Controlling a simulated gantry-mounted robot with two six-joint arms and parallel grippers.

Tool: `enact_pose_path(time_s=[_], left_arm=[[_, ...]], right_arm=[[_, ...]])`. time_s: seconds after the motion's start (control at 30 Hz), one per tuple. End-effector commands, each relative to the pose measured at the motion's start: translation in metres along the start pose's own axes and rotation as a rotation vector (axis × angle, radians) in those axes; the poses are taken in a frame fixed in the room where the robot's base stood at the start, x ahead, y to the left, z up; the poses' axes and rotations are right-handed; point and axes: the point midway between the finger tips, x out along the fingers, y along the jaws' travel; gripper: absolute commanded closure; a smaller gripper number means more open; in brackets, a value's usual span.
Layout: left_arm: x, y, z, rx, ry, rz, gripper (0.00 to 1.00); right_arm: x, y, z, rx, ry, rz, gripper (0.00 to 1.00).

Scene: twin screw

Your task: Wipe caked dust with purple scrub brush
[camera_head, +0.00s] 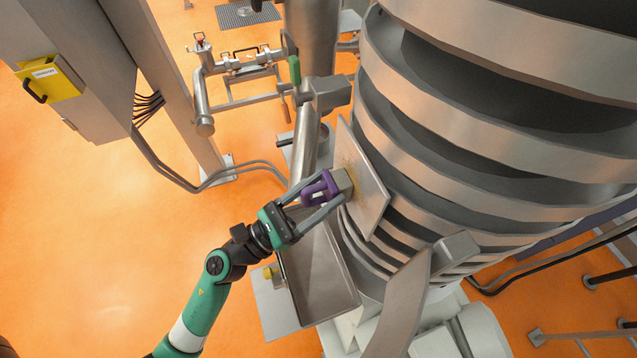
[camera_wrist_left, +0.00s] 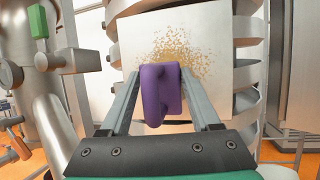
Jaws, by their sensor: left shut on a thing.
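A purple scrub brush (camera_head: 318,190) is held in my left gripper (camera_head: 331,187), whose two fingers are shut on its handle. The brush's pale block (camera_head: 343,182) faces a flat grey plate (camera_head: 371,190) on the side of the spiral tower and looks close against it; whether it touches cannot be told. Caked yellow-brown dust (camera_head: 354,163) shows around the block. In the left wrist view the purple brush (camera_wrist_left: 160,92) sits between the fingers, with speckled dust (camera_wrist_left: 183,48) spread above and to both sides of it on the plate (camera_wrist_left: 232,42). My right gripper is out of view.
The banded metal spiral tower (camera_head: 470,120) fills the right. A metal tray (camera_head: 318,270) lies below my gripper. Pipework with a green handle (camera_head: 294,70) stands behind, and a grey cabinet (camera_head: 70,60) stands at upper left. Orange floor (camera_head: 100,230) is open at left.

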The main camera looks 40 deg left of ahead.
Motion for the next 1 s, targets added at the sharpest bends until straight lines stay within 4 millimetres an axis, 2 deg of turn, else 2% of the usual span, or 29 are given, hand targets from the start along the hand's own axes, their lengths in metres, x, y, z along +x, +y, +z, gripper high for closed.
enact_pose_path(time_s=[0.2, 0.53, 0.83, 1.0], left_arm=[[-0.003, -0.024, 0.001, -0.003, -0.001, -0.005, 0.81], [-0.004, -0.034, 0.002, 0.0, 0.0, -0.003, 0.81], [-0.01, -0.064, 0.004, -0.002, 0.0, -0.007, 0.81], [-0.012, -0.07, 0.005, -0.001, 0.0, -0.002, 0.81]], right_arm=[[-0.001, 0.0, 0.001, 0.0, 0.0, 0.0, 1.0], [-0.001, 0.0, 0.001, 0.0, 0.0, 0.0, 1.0], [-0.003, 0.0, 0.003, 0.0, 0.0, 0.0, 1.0], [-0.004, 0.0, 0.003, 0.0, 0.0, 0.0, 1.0]])
